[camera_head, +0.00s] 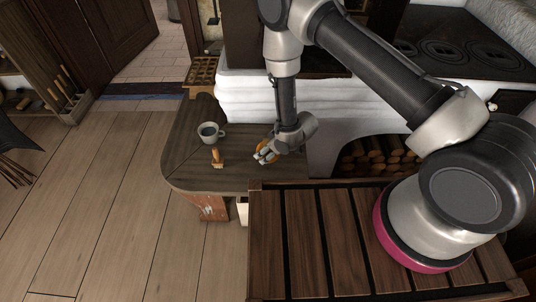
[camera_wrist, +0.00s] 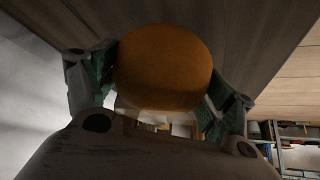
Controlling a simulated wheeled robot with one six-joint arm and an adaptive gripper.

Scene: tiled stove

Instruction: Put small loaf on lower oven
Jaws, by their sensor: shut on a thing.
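In the wrist view, the small loaf (camera_wrist: 164,68) is a rounded orange-brown piece between the two fingers of my gripper (camera_wrist: 160,90). The fingers touch it on both sides. In the head view, my gripper (camera_head: 265,155) is low over the dark wooden bench top (camera_head: 190,172), right of the mug and the small wooden object. The loaf is mostly hidden there by the fingers. I cannot tell whether it touches the bench. The white tiled stove (camera_head: 245,100) stands behind my arm. I cannot make out the lower oven opening.
A grey mug (camera_head: 210,133) and a small upright wooden object (camera_head: 216,157) stand on the bench close left of my gripper. Firewood (camera_head: 375,155) fills an arched niche at the right. Dark stove plates (camera_head: 460,50) lie at the back right. The plank floor at left is open.

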